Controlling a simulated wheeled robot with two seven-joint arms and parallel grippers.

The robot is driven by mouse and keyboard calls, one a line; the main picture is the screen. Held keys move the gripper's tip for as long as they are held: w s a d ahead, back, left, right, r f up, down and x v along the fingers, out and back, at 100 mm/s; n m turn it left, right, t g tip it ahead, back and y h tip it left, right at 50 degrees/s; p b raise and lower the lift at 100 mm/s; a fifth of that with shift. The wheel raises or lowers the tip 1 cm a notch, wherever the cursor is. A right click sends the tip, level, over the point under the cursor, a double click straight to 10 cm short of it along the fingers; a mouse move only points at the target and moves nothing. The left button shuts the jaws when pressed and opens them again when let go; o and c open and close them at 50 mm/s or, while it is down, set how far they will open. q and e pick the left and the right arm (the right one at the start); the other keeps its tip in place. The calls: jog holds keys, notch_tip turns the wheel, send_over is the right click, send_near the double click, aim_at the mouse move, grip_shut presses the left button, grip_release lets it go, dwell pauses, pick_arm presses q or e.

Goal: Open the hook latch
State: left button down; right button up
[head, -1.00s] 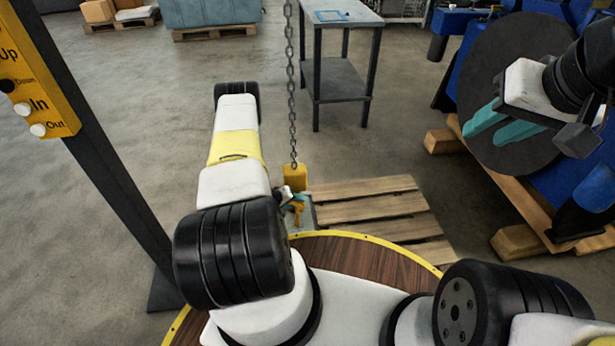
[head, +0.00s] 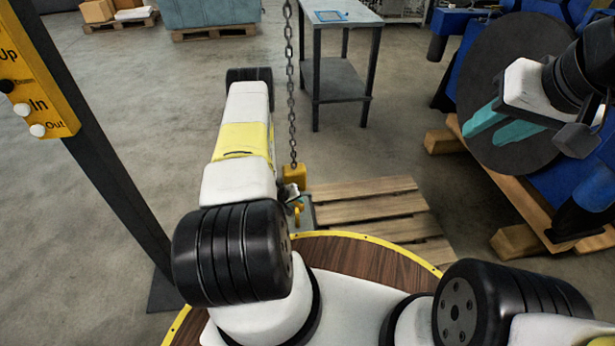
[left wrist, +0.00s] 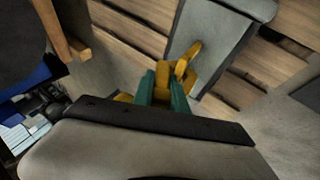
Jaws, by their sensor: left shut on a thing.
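The yellow hook block (head: 294,174) hangs on a chain (head: 291,90) just right of my left arm in the head view. The yellow hook (left wrist: 187,60) shows below it, over a grey metal piece (left wrist: 207,30). My left gripper (left wrist: 163,84) has teal fingers shut on a yellow part of the hook, in the left wrist view. The fingers cover much of that part, and I cannot make out the latch apart from the hook. In the head view, my arm hides most of this gripper. My right gripper (head: 484,134) is open and empty at the right.
A wooden pallet (head: 375,208) lies on the floor beside the hook. A grey table (head: 342,75) stands behind the chain. A blue machine with a dark disc (head: 510,75) is at the right. A dark post with a yellow button panel (head: 35,85) stands at the left.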

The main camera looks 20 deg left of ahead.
pick_arm(q)
jog(key=y, duration=0.1)
jog(key=d+m+g+y, duration=0.1)
jog(key=y, duration=0.1)
jog(key=shift+w+d+r+g, duration=0.2)
jog(key=shift+w+g, duration=0.1)
jog(key=shift+w+d+f+m+g+y, duration=0.25)
jog(key=shift+d+m+g+y, duration=0.35)
jog(key=shift+y, duration=1.25)
jog(key=shift+w+d+f+m+g+y, duration=0.2)
jog(key=shift+g+y, duration=0.75)
jog(key=shift+y, duration=0.95)
jog(key=shift+w+d+f+m+g+y, duration=0.15)
jog(key=shift+d+f+m+g+y, duration=0.45)
jog(key=shift+y, duration=1.25)
jog(key=shift+a+r, duration=0.25)
jog(key=shift+r, duration=0.05)
jog(key=c, duration=1.3)
grip_release()
jog(key=v, duration=0.7)
jog(key=shift+w+d+r, duration=0.1)
jog(key=shift+d+r, duration=0.05)
jog(key=shift+d, duration=0.25)
